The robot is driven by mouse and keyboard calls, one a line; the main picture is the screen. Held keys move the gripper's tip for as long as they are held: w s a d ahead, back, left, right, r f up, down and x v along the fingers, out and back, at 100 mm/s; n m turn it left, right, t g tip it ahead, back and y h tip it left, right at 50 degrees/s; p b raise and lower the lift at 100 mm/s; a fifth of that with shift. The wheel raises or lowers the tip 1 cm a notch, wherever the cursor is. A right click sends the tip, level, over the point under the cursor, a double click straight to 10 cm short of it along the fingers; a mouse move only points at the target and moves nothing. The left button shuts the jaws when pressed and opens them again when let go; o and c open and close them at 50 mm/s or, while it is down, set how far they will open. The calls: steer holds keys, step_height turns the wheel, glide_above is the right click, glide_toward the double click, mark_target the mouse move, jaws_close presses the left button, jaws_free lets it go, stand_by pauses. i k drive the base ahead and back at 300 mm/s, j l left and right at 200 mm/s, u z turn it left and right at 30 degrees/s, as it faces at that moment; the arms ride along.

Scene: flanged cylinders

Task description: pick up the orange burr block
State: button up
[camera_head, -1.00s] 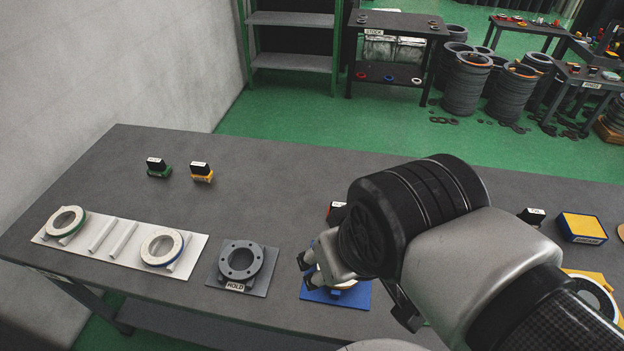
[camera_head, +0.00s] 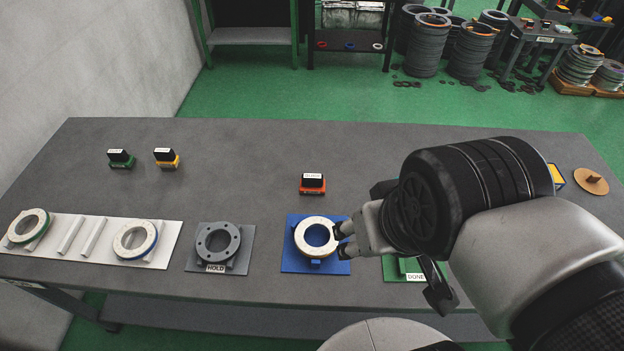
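My gripper (camera_head: 392,268) is to the right of the block and nearer to me, over the table's front right part. Its dark-tipped fingers are spread apart with nothing seen between them. The left fingertips overlap the right edge of the white ring in the view; I cannot tell whether they touch it.
A white ring (camera_head: 301,236) lies on a blue plate (camera_head: 291,265). A grey flanged part (camera_head: 218,243) sits on the HOLD plate. Green (camera_head: 121,160) and yellow (camera_head: 167,159) blocks stand at the back left. A white board (camera_head: 96,246) holds two rings.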

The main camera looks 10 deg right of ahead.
mark_target(309, 183)
steer(key=i+j+z, duration=0.15)
steer(key=j+z, duration=0.3)
steer(key=i+j+z, duration=0.1)
steer(key=j+z, duration=0.2)
steer(key=z, duration=0.15)
